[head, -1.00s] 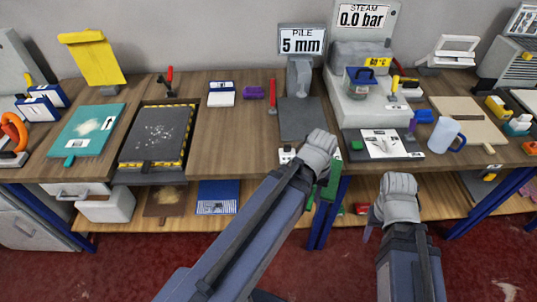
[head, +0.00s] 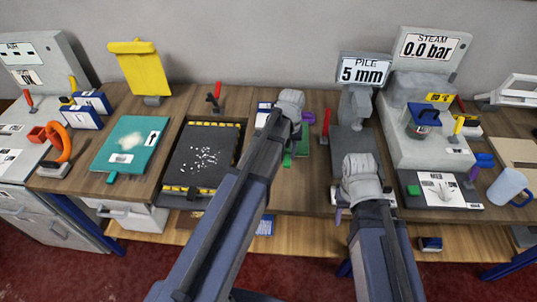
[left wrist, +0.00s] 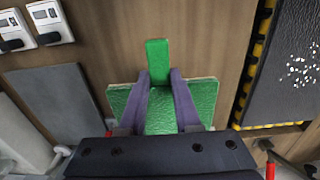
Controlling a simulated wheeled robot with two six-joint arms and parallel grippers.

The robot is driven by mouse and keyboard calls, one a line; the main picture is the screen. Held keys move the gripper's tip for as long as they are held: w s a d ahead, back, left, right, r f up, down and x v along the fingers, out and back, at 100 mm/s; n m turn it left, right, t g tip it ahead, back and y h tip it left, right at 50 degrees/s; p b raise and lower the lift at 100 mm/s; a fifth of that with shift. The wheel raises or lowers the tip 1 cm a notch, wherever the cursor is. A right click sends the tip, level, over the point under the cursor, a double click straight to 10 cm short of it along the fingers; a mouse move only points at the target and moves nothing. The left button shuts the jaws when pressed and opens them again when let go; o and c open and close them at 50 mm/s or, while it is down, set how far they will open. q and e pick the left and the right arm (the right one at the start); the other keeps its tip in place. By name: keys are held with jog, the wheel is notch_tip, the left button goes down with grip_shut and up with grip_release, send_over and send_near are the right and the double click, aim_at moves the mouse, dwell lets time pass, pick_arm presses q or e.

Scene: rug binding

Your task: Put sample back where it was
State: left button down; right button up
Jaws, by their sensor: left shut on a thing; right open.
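The green sample (left wrist: 181,105) is a flat green piece with a narrow tab, seen in the left wrist view. My left gripper (left wrist: 160,80) is shut on it, one purple-grey finger on each side of the tab's base. In the head view, green parts of the sample (head: 303,142) show beside my left gripper (head: 291,140), over the wooden bench between the black mat and the pile gauge; the arm hides the rest. I cannot tell whether it touches the bench. My right gripper (head: 339,214) is low in front of the pile gauge, mostly hidden by its wrist, and holds nothing visible.
The black mat with white specks (head: 203,155) and yellow-striped edges lies left of the left gripper. The teal board (head: 127,146) is farther left. The pile gauge (head: 356,105), reading 5 mm, and the steam unit (head: 430,105) stand right. A red-handled tool (head: 325,123) stands beside the gauge.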

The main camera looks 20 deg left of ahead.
aim_at(286, 176)
pick_arm(q)
jog(key=shift+s+d+f, duration=0.1)
jog(key=shift+f, duration=0.05)
notch_tip(286, 176, down, 10)
jog(key=b, duration=1)
jog(key=shift+r, duration=0.2)
jog(key=shift+f, duration=0.15)
jog(key=c, duration=0.6)
grip_release()
notch_tip(286, 176, up, 12)
jog(key=p, duration=1.2)
jog(key=shift+r, duration=0.2)
jog(key=s+d+m, duration=0.2)
jog(key=s+d, duration=0.1)
jog(key=s, duration=0.2)
jog(key=s+d+m, duration=0.2)
jog(key=s+d, duration=0.2)
jog(key=s, duration=0.2)
jog(key=s+d+m+y, duration=0.1)
jog(key=s+d+m, duration=0.2)
jog(key=s, duration=0.3)
jog(key=shift+s+d, duration=0.25)
jog(key=shift+d, duration=0.45)
